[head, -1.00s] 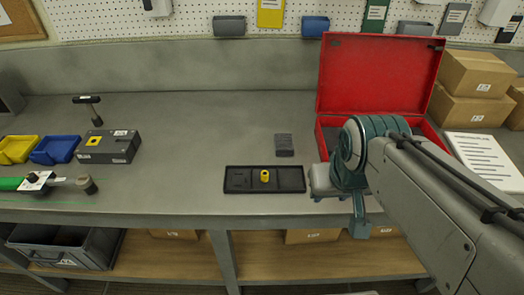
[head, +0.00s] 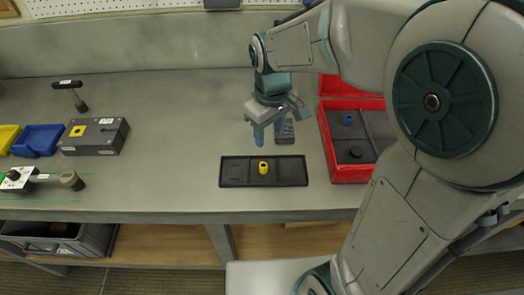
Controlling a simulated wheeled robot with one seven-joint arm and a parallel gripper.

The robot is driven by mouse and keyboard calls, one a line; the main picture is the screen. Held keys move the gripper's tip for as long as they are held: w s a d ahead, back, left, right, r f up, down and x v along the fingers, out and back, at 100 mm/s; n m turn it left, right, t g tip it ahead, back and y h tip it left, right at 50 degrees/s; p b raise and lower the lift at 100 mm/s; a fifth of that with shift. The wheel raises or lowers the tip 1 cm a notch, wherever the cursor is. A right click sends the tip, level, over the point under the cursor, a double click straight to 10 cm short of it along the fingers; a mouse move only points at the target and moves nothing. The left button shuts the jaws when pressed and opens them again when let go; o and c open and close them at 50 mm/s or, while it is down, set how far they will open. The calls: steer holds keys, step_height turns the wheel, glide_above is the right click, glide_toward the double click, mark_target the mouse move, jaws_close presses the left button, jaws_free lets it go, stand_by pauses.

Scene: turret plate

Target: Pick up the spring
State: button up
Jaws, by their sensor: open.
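A small upright yellow cylinder (head: 263,168) stands in the middle of a shallow black tray (head: 291,171) on the bench. It may be the spring, but no coils can be made out at this size. My gripper (head: 269,137) points down above the bench, just behind the tray in the picture and higher than the yellow cylinder. Its two blue-grey fingers are apart, with nothing between them. A dark grey block (head: 285,132) behind the gripper is partly hidden by it.
An open red case (head: 349,173) at right holds a blue cylinder (head: 347,119) and a dark round piece (head: 355,152). At left are a grey box (head: 95,137), a hammer (head: 70,94) and a blue bin (head: 38,140).

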steer(key=a+f, duration=0.1)
steer(key=a, duration=0.1)
glide_above(263, 164)
steer(key=shift+n, duration=0.4)
step_height(263, 164, down, 9)
steer(key=shift+s+r+p, duration=0.15)
steer(key=shift+r+p, duration=0.05)
steer(key=shift+p, duration=0.25)
steer(key=shift+f+p, duration=0.8)
steer(key=shift+f, duration=1.85)
jaws_close()
